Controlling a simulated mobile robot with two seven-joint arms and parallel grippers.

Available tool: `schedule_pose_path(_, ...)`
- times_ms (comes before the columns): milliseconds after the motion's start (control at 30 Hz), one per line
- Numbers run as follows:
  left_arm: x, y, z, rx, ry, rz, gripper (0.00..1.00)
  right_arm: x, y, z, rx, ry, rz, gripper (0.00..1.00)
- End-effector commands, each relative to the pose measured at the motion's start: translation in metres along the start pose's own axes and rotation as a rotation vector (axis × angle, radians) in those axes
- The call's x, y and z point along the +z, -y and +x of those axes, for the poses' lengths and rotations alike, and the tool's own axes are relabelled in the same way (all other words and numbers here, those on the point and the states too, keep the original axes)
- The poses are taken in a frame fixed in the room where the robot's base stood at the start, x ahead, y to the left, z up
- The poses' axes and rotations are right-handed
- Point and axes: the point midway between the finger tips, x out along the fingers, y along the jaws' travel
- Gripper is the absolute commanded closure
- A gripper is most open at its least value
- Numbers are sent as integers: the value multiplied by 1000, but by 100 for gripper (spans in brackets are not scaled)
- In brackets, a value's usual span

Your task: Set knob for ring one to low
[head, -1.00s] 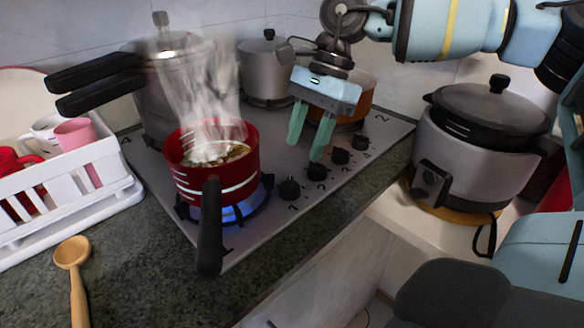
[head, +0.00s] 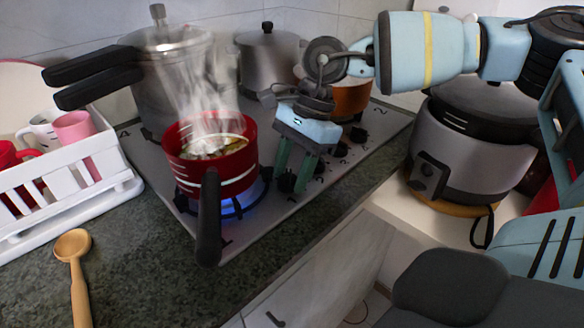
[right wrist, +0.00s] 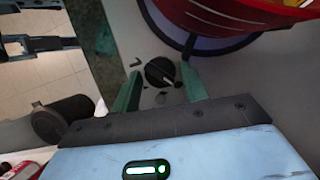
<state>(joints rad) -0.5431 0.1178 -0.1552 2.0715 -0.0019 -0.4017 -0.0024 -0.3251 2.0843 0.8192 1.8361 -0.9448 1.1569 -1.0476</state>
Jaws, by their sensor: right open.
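The stove (head: 260,225) has a row of black knobs along its right side. The front knob, by the red pot, sits between the fingers of my right gripper (head: 289,182). In the right wrist view this round black knob (right wrist: 160,71) shows a pale pointer line towards the lower right. The green fingers (right wrist: 160,92) stand apart on either side of it; contact cannot be told. The red pot (head: 235,172) steams on the front burner, with a blue flame (head: 238,204) under it.
The pot's black handle (head: 208,225) sticks out over the stove's front edge. A steel pressure cooker (head: 190,85), a grey pot (head: 266,60) and an orange pot (head: 350,98) stand behind. A rice cooker (head: 470,150) is at right, a white rack (head: 110,165) and wooden spoon (head: 75,255) at left.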

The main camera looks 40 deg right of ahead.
Motion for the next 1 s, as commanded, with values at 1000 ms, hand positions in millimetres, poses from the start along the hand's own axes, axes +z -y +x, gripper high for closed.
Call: schedule_pose_path(1000, 14, 2, 23, -1, 11, 1, 64, 0, -3, 2, -120, 0, 282, 88)
